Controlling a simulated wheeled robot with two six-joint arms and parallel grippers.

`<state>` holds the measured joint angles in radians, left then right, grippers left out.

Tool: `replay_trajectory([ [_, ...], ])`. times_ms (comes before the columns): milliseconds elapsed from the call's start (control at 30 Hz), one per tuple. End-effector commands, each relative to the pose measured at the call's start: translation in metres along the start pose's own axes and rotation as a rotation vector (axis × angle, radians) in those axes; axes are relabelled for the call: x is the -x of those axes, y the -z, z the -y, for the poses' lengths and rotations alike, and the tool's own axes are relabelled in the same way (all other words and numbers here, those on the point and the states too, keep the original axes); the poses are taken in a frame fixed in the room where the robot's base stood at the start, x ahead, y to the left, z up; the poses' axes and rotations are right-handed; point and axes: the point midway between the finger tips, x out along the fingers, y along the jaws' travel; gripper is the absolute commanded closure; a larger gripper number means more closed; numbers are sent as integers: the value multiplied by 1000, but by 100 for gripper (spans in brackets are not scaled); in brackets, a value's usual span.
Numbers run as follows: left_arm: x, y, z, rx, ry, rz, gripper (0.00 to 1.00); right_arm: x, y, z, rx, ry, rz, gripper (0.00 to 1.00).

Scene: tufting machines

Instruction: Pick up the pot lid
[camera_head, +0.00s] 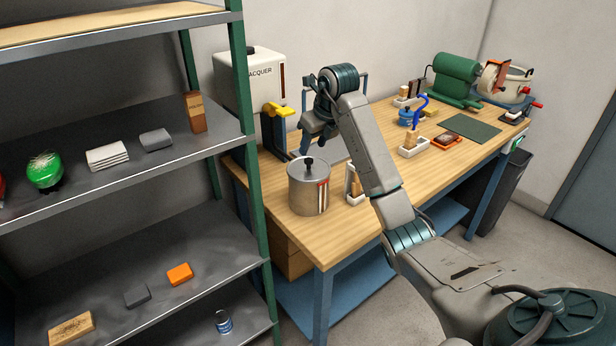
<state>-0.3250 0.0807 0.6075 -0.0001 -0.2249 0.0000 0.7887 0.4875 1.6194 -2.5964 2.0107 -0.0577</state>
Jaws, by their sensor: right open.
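A grey metal pot (306,199) stands upright near the left end of the wooden workbench. Its flat pot lid (297,170) sits on top and has a small black knob (309,163) in the middle. The pot has a red and light label on its side. My right gripper (313,146) hangs over the bench just above and behind the knob, apart from the lid as far as I can tell. Its jaws are open with nothing seen between them. My left gripper is out of view.
A lacquer canister (240,85) and a yellow-topped tool (274,120) stand behind the pot. A white holder (355,185) is close to its right. A green-posted metal shelf (100,130) stands at the left. The bench's front middle (400,195) is mostly clear.

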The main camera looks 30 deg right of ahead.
Motion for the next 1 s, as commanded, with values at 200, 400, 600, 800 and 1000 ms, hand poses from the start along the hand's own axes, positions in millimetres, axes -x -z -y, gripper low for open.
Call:
replay_trajectory([
  [200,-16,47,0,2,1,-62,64,-17,1,0,0,0,0,54],
  [400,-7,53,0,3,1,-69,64,-40,5,2,0,-1,-6,54],
  [600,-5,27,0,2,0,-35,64,-62,6,2,1,-1,-1,54],
  [800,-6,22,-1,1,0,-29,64,-64,6,2,1,0,1,54],
  [1000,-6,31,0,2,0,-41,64,-64,6,2,1,0,1,86],
])
